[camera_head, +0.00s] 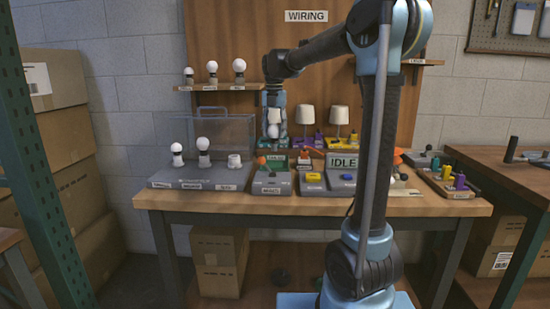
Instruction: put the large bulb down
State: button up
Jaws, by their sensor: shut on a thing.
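My gripper (273,128) hangs above the back of the bench, pointing down. It is shut on a white bulb, the large bulb (272,115), which shows pale between the fingers. The fingers hide part of it, and I cannot tell whether its lower end touches anything. A grey rack (205,184) stands to the left on the bench, with two white bulbs (177,148) (203,145) in its left and middle places.
A grey tester (271,187) stands below my gripper, beside a box with an IDLE display (343,164). A clear case (210,128) stands behind the rack. Several bulbs (212,68) sit on the wall shelf. Two lamps (306,115) (339,115) stand at the back.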

aim_at(275, 150)
jog(key=shift+d+f, duration=0.15)
jog(key=shift+f, duration=3.6)
jog(key=o, duration=0.9)
notch_tip(275, 150, up, 12)
jog(key=shift+r, duration=0.1)
